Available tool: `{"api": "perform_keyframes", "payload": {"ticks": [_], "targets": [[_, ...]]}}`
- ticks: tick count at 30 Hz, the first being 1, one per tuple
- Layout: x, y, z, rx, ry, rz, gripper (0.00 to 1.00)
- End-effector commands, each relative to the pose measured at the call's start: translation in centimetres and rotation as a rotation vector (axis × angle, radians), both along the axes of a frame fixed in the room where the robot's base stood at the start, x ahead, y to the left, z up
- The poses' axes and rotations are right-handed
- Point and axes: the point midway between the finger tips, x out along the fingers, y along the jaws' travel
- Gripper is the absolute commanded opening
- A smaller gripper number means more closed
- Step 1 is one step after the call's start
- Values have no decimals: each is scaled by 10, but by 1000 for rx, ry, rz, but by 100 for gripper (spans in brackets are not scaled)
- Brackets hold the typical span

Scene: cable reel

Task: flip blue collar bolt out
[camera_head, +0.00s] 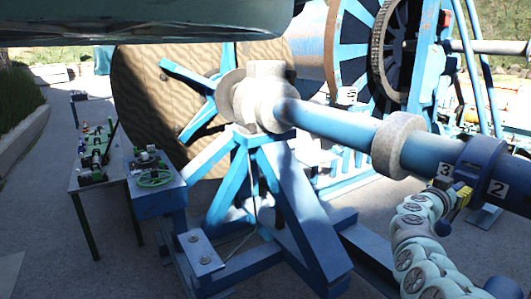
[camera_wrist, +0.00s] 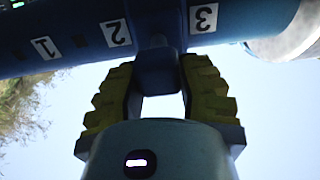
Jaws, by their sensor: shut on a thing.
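The blue collar (camera_head: 483,163) sits around the long blue shaft at the right in the head view, with labels 3 and 2 showing. The collar bolt (camera_wrist: 157,72) is a dark blue block on a short grey stem, hanging below the collar between labels 2 and 3. My gripper (camera_wrist: 158,84), with yellow ridged pads, is shut on the bolt's block from both sides. In the head view my gripper (camera_head: 460,196) is at the collar's underside; the bolt is hidden there.
The blue shaft (camera_head: 335,123) carries a pale ring (camera_head: 396,146) left of the collar. A blue stand (camera_head: 290,205) supports the shaft, with a wooden reel (camera_head: 150,110) behind. Two small benches with green tools stand at the left. Paved floor is open around them.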

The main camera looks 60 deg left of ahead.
Motion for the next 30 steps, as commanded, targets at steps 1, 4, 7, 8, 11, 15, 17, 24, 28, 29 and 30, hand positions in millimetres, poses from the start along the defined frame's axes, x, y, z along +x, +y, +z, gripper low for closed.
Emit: {"api": "perform_keyframes", "payload": {"ticks": [1, 4, 7, 8, 11, 15, 17, 24, 28, 29, 30], "targets": [[-3, 0, 1, -2, 6, 1, 0], [-6, 0, 1, 0, 3, 1, 0], [-6, 1, 0, 0, 1, 2, 0], [-6, 1, 0, 1, 0, 2, 0], [-6, 1, 0, 1, 0, 3, 0], [-6, 1, 0, 1, 0, 3, 50], [-6, 1, 0, 1, 0, 2, 56], [-6, 1, 0, 1, 0, 2, 69], [-6, 1, 0, 1, 0, 1, 69], [-6, 1, 0, 1, 0, 1, 69], [-7, 1, 0, 1, 0, 2, 69]]}}
